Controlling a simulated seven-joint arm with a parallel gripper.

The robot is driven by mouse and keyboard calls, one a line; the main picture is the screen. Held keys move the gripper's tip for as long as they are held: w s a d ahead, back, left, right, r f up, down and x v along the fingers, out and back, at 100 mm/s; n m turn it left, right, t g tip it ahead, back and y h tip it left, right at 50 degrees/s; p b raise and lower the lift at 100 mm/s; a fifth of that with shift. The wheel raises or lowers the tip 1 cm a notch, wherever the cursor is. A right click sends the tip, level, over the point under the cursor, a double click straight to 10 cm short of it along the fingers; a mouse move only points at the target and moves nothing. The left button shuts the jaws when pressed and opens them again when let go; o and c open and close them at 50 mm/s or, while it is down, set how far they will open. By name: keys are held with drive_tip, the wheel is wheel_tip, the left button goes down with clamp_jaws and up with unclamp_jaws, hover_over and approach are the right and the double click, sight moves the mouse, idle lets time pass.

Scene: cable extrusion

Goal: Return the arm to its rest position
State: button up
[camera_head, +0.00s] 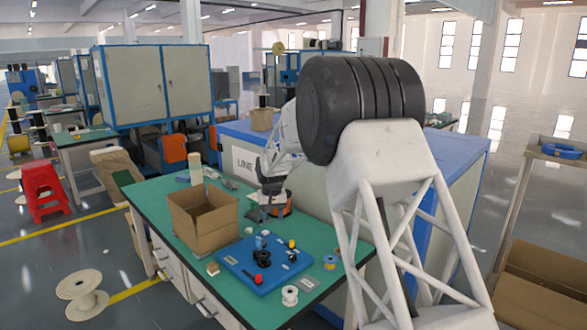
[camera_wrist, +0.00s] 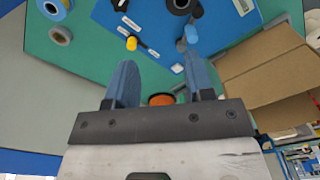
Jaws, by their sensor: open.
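My gripper (camera_head: 264,212) hangs over the green table (camera_head: 160,200) behind the cardboard box (camera_head: 203,218) and the blue board (camera_head: 262,266) in the head view. In the wrist view my gripper (camera_wrist: 160,62) shows two blue-grey fingers spread apart with nothing between their tips. My arm reaches over from the right in the head view and hides part of the table's right side. An orange round thing (camera_head: 285,204) is beside the gripper; its orange part (camera_wrist: 162,99) shows between the finger bases in the wrist view.
The blue board holds a black ring-shaped part (camera_head: 264,257), a red-capped piece (camera_head: 258,279) and other small parts. A small white spool (camera_head: 290,295) stands at the front edge. The box is open. A blue-and-white cabinet (camera_head: 250,160) stands behind the table.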

drive_tip(key=s+d+r, duration=0.6)
drive_tip(key=s, duration=0.4)
drive_tip(key=s+d+r+m+t, duration=0.1)
drive_tip(key=s+d+r, duration=0.5)
drive_tip(key=s, duration=0.3)
drive_tip(key=s+d+r, duration=0.5)
drive_tip(key=s, duration=0.5)
drive_tip(key=s+d+f, duration=0.1)
drive_tip(key=s+d, duration=0.2)
drive_tip(key=s, duration=0.8)
drive_tip(key=s+d+f, duration=0.1)
drive_tip(key=s+d, duration=0.2)
drive_tip(key=s, duration=0.8)
drive_tip(key=s+d+f+m+t, duration=0.1)
drive_tip(key=s+d, duration=0.2)
drive_tip(key=s, duration=0.8)
drive_tip(key=shift+f, duration=0.4)
